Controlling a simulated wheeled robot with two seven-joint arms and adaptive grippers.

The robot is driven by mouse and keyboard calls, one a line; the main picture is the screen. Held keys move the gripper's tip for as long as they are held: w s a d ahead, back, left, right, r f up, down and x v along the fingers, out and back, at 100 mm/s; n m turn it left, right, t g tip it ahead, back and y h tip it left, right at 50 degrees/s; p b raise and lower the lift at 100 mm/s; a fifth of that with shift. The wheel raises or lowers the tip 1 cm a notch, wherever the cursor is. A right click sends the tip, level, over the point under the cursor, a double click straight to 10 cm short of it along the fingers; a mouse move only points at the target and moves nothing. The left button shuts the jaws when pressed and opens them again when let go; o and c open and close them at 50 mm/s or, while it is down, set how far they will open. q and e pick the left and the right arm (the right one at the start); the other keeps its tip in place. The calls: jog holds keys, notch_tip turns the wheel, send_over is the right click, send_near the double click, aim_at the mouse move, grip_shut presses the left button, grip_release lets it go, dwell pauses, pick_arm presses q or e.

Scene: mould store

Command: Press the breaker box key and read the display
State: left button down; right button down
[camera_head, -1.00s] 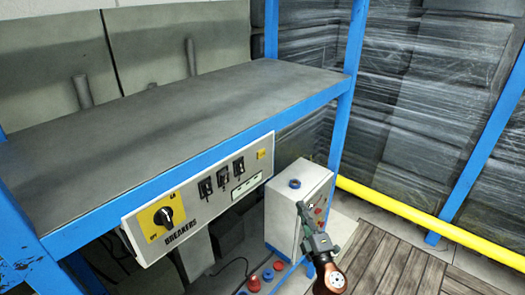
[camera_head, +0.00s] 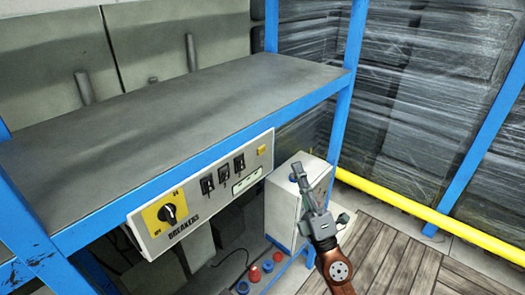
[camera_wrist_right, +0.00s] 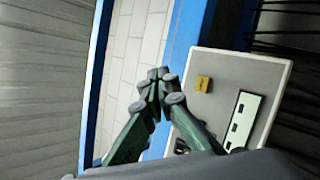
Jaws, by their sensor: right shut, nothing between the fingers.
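The breaker box (camera_head: 207,219) is a pale panel marked BREAKERS, fixed along the front of the blue shelf. Its small yellow key (camera_head: 262,150) is at the upper right end, and it also shows in the right wrist view (camera_wrist_right: 203,84). The display (camera_head: 247,181) is a pale strip below the key; in the right wrist view (camera_wrist_right: 243,121) it carries dark marks that I cannot read. My right gripper (camera_head: 297,169) is shut and empty, to the right of the panel and apart from the key. In the right wrist view its fingertips (camera_wrist_right: 160,80) are left of the key. My left gripper is not in view.
A black rotary knob (camera_head: 168,212) on a yellow plate and several black switches (camera_head: 223,173) share the panel. A white box (camera_head: 284,207) stands below, beside my right gripper. A blue upright (camera_head: 345,105) and a yellow rail (camera_head: 395,205) are close on the right.

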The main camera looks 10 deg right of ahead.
aim_at(261, 150)
jog(key=w+a+b, duration=0.1)
jog(key=w+a, duration=0.4)
jog(key=w, duration=0.2)
jog(key=shift+a, duration=0.25)
dwell(0.4)
dwell(1.1)
jog(key=shift+w+a+b, duration=0.25)
jog(key=shift+w+b, duration=0.1)
jog(key=shift+w+a, duration=0.2)
dwell(0.7)
jog(key=shift+s+d, duration=0.5)
jog(key=shift+s, duration=0.1)
